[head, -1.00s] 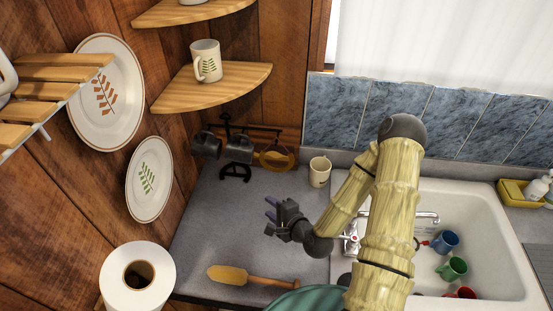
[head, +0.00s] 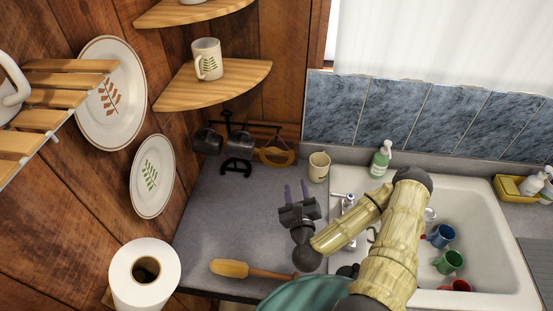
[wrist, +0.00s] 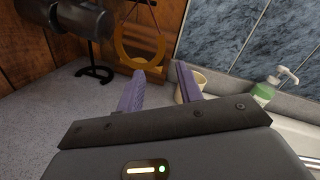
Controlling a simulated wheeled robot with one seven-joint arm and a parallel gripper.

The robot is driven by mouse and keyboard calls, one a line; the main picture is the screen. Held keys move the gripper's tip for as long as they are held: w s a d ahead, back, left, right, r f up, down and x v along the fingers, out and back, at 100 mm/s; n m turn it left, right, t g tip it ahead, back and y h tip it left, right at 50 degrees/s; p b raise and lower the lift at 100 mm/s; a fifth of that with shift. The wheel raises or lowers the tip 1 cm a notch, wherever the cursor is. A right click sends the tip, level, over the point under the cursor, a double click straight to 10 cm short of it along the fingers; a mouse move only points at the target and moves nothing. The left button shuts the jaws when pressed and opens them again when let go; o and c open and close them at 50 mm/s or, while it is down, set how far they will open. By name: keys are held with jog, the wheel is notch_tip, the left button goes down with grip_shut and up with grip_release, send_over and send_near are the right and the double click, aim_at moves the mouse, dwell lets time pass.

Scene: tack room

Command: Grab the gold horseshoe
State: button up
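The gold horseshoe (head: 275,162) looks like a gold ring-shaped piece at the right end of a dark rack, at the back of the grey counter by the wooden wall. In the wrist view the gold horseshoe (wrist: 138,63) is upright, beyond and slightly left of my fingers. My gripper (head: 296,188) is over the counter, in front of and a little right of it. In the wrist view my gripper (wrist: 160,78) has its two purple fingers apart with nothing between them. The left finger's tip shows just below the horseshoe's lower edge in the picture. I cannot tell the remaining distance.
Dark mugs (head: 240,150) hang on the rack left of the horseshoe. A cream mug (head: 319,167) stands close to its right. A soap bottle (head: 381,160) stands behind the sink (head: 480,215). A wooden brush (head: 240,269) lies at the front. The counter's left part is clear.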

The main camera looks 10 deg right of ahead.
jog(key=w+b, duration=0.2)
jog(key=b, duration=0.7)
send_near(291, 160)
jog(key=shift+w+r, duration=0.45)
jog(key=shift+r, duration=0.15)
jog(key=shift+w+r, duration=0.45)
jog(key=shift+r, duration=0.2)
jog(key=b, duration=0.4)
jog(key=shift+w+b, duration=0.3)
jog(key=w, duration=0.2)
jog(key=w+p, duration=0.1)
jog(key=w, duration=0.2)
jog(key=shift+d+r, duration=0.15)
jog(key=shift+r, duration=0.05)
